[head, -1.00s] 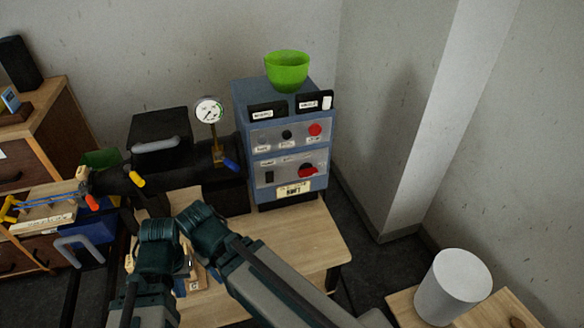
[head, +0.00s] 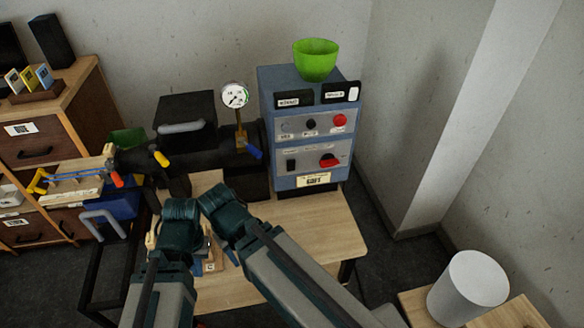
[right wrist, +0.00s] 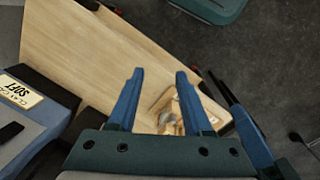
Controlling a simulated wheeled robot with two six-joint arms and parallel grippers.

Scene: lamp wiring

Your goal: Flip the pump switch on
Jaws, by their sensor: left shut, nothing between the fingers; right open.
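The blue control box (head: 309,131) stands at the back right of the table. Its lower panel carries a black rocker switch (head: 291,164) and a red knob (head: 329,160); its upper panel has a red button (head: 339,120). The panel labels are too small to read, so I cannot tell which is the pump switch. My left gripper (head: 208,252) is low over the table in front of the box, shut and empty, its fingers mostly hidden. My right gripper (right wrist: 160,74) is open and empty above the wooden table in the right wrist view. Neither touches the box.
A green bowl (head: 316,60) sits on the box. A dark cylinder machine with a gauge (head: 235,95) and a blue lever (head: 254,152) stands left of it. Small wooden pieces lie under my grippers. The table's right front (head: 320,230) is clear.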

